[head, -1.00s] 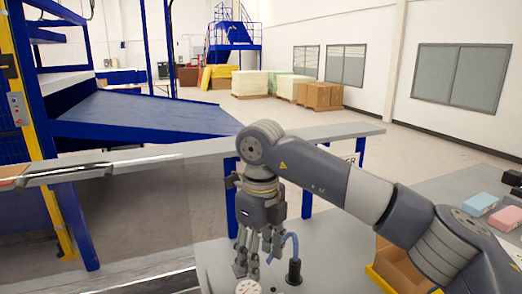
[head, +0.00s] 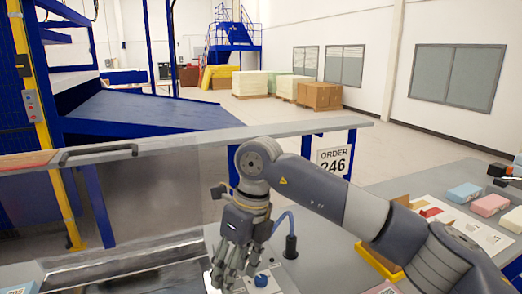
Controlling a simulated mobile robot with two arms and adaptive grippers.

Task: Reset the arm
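My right arm (head: 330,195) comes in from the right, bent at the elbow. My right gripper (head: 235,268) hangs with its fingers pointing down over a pale panel at the bottom of the head view. The fingers overlap, so I cannot tell how far apart they are; no object shows in them. A blue knob (head: 262,280) on the panel is just right of the fingertips. My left gripper is not in view.
A black post (head: 291,246) with a blue cable stands right of the gripper. A yellow-edged bin (head: 372,262) lies below my forearm. Blue (head: 463,193) and pink (head: 490,205) blocks sit on the right table. A clear panel (head: 150,200) with a dark handle (head: 98,151) stands at left.

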